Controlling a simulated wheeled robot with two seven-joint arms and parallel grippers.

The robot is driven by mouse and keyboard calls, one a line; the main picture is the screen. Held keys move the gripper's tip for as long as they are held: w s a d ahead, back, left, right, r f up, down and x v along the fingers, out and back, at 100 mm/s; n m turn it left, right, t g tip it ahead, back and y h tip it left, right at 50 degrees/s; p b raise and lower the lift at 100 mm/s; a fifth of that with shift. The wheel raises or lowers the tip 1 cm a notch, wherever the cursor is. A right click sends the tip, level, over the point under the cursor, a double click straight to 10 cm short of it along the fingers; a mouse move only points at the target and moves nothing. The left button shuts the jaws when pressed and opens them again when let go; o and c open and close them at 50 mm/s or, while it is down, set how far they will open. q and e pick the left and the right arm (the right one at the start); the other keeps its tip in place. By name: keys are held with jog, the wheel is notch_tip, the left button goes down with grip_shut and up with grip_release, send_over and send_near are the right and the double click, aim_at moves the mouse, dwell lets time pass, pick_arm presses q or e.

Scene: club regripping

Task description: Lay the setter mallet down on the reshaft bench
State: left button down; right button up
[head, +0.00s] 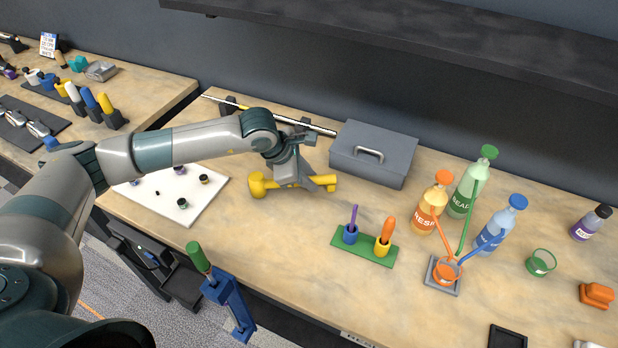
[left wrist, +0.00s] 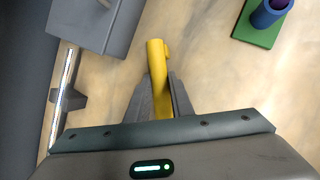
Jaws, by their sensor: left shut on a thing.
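The setter mallet is yellow; its head (head: 258,185) shows in the head view to the left of my left gripper, and its handle end (head: 328,179) to the right. My left gripper (head: 306,184) is shut on the mallet's handle, at or just above the reshaft bench (head: 285,232). I cannot tell whether the mallet touches the bench. In the left wrist view the yellow handle (left wrist: 155,62) sticks out between the fingers (left wrist: 160,98), and the head is hidden. My right gripper is not in view.
A grey toolbox (head: 373,153) stands behind the gripper, near a club shaft (head: 320,128) on rests. A white mat (head: 185,205) with small pots lies left. A green holder (head: 364,249) with two tools stands front right, bottles (head: 432,204) further right. Bench between mallet and holder is bare.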

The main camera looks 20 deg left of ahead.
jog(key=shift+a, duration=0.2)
pick_arm(q)
jog(key=shift+f+b, duration=0.15)
jog(key=shift+b, duration=0.15)
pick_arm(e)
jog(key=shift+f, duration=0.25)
pick_arm(q)
jog(key=c, duration=1.5)
grip_release()
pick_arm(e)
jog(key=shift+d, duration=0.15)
pick_arm(q)
jog(key=shift+s+a+r, duration=0.2)
jog(key=shift+r, duration=0.25)
jog(key=shift+b+v, duration=2.45)
jog(key=shift+v, duration=5.75)
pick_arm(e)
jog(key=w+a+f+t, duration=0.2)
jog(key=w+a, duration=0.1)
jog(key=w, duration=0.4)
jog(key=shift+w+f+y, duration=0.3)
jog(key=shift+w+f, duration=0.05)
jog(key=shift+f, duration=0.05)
